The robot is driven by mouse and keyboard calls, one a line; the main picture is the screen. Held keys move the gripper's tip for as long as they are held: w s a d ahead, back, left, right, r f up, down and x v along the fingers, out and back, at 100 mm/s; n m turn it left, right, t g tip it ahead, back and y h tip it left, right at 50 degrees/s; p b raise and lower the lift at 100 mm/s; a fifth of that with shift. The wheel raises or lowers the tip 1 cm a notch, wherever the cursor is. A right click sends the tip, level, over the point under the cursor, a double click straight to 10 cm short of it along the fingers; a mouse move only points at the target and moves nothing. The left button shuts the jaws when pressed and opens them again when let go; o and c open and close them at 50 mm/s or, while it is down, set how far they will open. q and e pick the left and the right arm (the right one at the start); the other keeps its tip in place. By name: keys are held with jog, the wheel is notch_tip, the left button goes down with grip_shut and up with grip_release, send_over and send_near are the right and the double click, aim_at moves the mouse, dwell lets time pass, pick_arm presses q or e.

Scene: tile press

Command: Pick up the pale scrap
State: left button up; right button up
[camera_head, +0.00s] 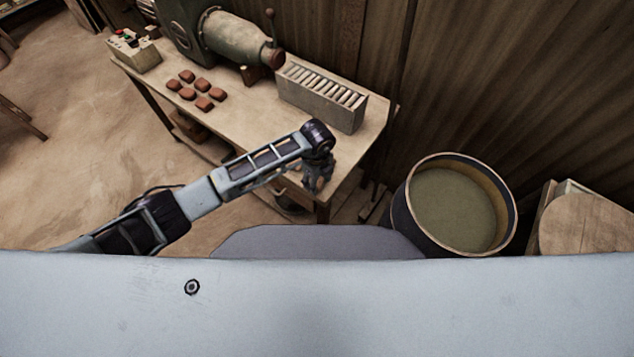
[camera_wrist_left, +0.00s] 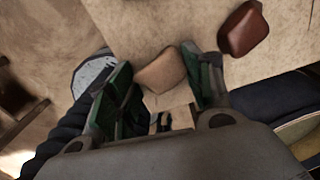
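The left gripper (camera_wrist_left: 158,62) shows in the left wrist view, its green-padded fingers apart. A pale tan piece (camera_wrist_left: 162,70), which looks like the scrap, lies between the fingers, with a lighter face on its near side. It is close to the right-hand finger; whether either finger touches it I cannot tell. In the head view the left gripper (camera_head: 317,180) points down at the near right end of the workbench (camera_head: 235,135). The scrap cannot be made out there, hidden by the gripper. My right gripper is in neither view.
A red-brown tile (camera_wrist_left: 243,28) lies just beyond the fingers. Several such tiles (camera_head: 188,92) sit farther left on the bench. A slotted rack (camera_head: 322,97), a green press (camera_head: 225,38) and a control box (camera_head: 135,52) stand at the back. A round tub (camera_head: 455,205) stands right.

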pick_arm(q)
jog(key=shift+c, duration=1.4)
jog(key=shift+r, duration=0.1)
notch_tip(320, 180, up, 10)
